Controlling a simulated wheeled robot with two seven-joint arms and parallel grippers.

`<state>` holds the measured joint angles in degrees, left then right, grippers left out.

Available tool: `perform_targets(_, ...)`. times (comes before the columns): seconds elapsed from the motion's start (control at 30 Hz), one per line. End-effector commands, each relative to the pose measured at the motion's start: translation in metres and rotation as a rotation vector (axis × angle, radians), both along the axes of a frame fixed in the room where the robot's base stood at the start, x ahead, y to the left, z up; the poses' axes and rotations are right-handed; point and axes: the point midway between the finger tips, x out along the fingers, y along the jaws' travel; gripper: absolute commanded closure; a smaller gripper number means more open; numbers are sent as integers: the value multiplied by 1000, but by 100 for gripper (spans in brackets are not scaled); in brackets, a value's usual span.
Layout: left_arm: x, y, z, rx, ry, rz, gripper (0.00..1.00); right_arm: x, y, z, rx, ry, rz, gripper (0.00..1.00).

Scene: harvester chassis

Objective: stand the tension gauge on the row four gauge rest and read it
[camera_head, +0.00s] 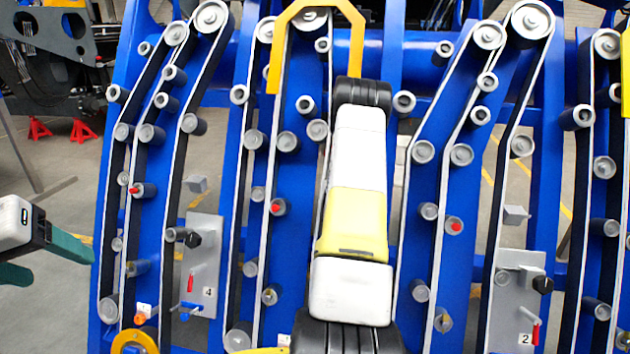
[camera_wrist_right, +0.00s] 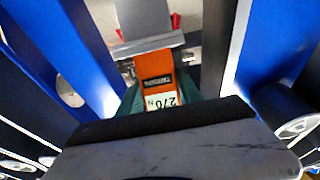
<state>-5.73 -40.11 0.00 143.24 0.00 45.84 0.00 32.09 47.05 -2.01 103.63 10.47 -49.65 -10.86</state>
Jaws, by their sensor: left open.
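The tension gauge (camera_wrist_right: 157,68) is an orange body with a white display that reads 270 N, in the right wrist view. The teal fingers of my right gripper (camera_wrist_right: 160,88) lie along both its sides and are shut on it. Its far end overlaps a grey bar (camera_wrist_right: 150,45); I cannot tell whether they touch. In the head view my right arm hides the gripper and gauge. The row four plate (camera_head: 208,262), marked 4, stands at left with a small grey block (camera_head: 198,184) above it, perhaps the gauge rest. My left gripper (camera_head: 62,268) is open and empty at far left.
Blue uprights with rollers and black belts (camera_head: 200,70) fill the head view. A second plate (camera_head: 517,300), marked 2, stands at right with a similar grey block (camera_head: 515,214). A yellow bracket (camera_head: 318,12) arches at top centre. Floor shows at left, around my left gripper.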

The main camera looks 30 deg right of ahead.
Motion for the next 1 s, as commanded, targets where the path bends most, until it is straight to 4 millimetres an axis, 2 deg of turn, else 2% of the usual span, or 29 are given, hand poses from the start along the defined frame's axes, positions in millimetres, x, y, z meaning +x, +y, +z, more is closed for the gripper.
perform_targets(0.03,0,0,0,0,0,0,33,0,0,0,0,0,0,85)
perform_targets(0.1,0,0,0,0,0,0,33,0,0,0,0,0,0,99)
perform_targets(0.13,0,0,0,0,0,0,33,0,0,1,-2,-2,0,100)
perform_targets(0.27,0,0,0,0,0,0,33,1,0,5,-3,-3,0,100)
perform_targets(1.0,0,0,0,0,0,0,33,1,0,60,-2,-2,0,100)
